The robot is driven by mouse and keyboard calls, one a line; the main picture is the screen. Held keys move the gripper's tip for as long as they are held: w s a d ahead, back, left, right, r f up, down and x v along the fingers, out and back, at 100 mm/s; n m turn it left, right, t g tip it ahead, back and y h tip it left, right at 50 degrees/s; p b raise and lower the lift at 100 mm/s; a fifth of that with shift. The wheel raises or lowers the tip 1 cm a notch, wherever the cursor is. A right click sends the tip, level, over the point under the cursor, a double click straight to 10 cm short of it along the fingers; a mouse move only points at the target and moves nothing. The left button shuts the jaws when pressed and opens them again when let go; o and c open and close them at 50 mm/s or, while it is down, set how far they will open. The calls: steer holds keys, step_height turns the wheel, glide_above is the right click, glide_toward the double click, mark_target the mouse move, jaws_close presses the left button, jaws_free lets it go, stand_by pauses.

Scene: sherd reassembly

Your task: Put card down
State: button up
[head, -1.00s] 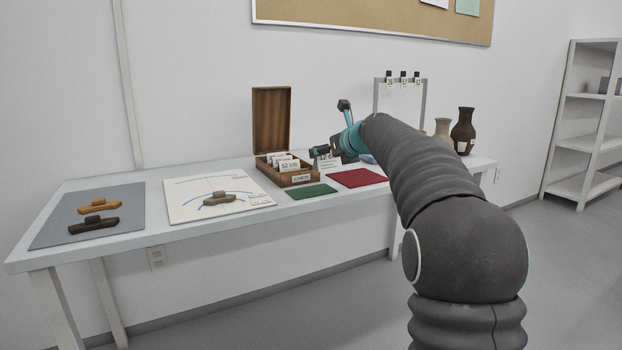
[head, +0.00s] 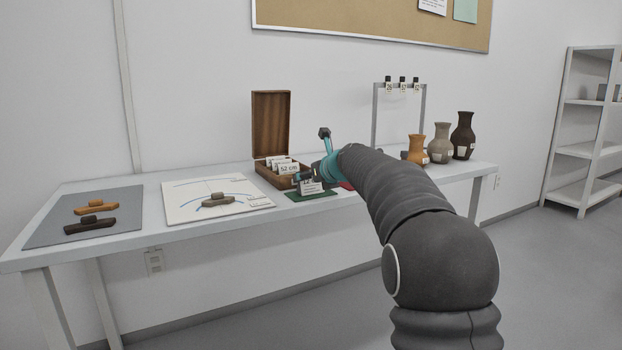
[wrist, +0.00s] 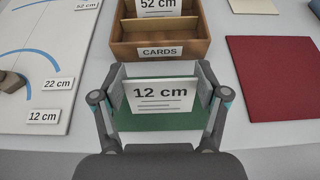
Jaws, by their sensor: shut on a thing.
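My gripper (wrist: 160,108) is shut on a white card (wrist: 160,95) that reads "12 cm". The card is upright between the fingers, over the green mat (wrist: 128,121). It also shows in the head view (head: 311,187) at the green mat (head: 322,195). Whether its lower edge touches the mat, I cannot tell. The wooden card box (wrist: 160,51), labelled "CARDS", stands just behind the green mat with its lid (head: 271,124) open. A "52 cm" card (wrist: 158,4) stands in it, with more cards behind.
A red mat (wrist: 275,80) lies right of the green one. A white chart board (head: 180,209) with a sherd (head: 218,200) lies left. A grey mat (head: 120,232) with two sherds is farther left. Three vases (head: 440,145) and a hook stand (head: 376,105) are at the right.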

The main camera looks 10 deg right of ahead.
steer(key=shift+f, duration=0.15)
steer(key=o, duration=0.8)
steer(key=shift+c, duration=0.2)
steer(key=shift+r, duration=0.2)
steer(key=v, duration=1.2)
